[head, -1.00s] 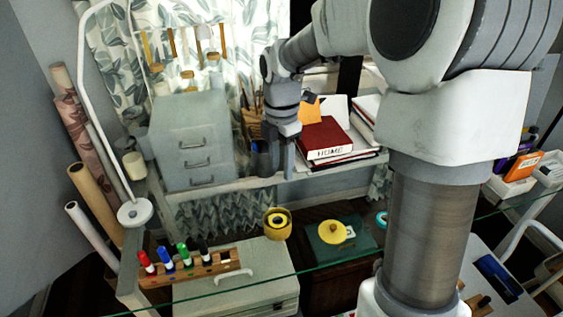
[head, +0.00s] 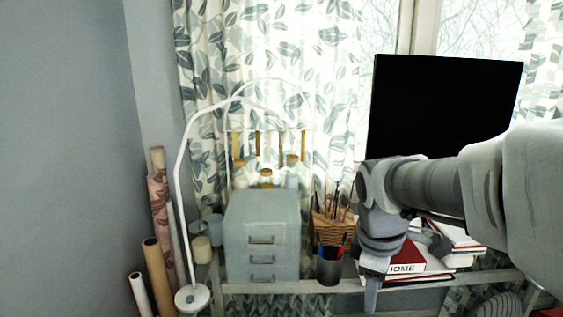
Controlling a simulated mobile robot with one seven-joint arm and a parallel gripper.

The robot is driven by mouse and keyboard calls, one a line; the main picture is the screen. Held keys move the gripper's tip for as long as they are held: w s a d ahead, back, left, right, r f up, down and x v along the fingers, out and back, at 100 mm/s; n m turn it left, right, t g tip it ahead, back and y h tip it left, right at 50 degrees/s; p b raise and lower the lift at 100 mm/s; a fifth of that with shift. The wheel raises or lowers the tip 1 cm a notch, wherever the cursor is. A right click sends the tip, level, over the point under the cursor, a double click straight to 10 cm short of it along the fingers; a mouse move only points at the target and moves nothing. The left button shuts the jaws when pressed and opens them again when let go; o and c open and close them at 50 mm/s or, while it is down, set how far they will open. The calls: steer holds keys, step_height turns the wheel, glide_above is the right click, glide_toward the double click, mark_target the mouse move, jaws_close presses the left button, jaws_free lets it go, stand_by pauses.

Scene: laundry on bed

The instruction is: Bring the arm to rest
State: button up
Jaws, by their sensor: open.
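My arm reaches in from the right edge of the head view and bends down at the wrist. My gripper (head: 372,290) points downward and is open, with nothing seen between its fingers. It hangs in front of the shelf edge. The red book marked HOME (head: 410,264) shows just right of it and is partly covered by my wrist. I cannot tell how far the gripper is from the book or the shelf.
A dark pen cup (head: 329,266) and a wicker basket (head: 333,230) stand left of the gripper. A grey drawer unit (head: 262,235), a white lamp (head: 192,298) and paper rolls (head: 155,270) are farther left. A black monitor (head: 445,105) stands behind my arm.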

steer(key=s+a+r+m+t, duration=0.1)
steer(key=s+m, duration=0.4)
steer(key=m, duration=0.1)
steer(key=s+r+m+t+y, duration=0.1)
steer(key=s+r+m+t, duration=0.1)
steer(key=s+m, duration=0.4)
steer(key=shift+a+t, duration=0.3)
steer(key=shift+a, duration=0.1)
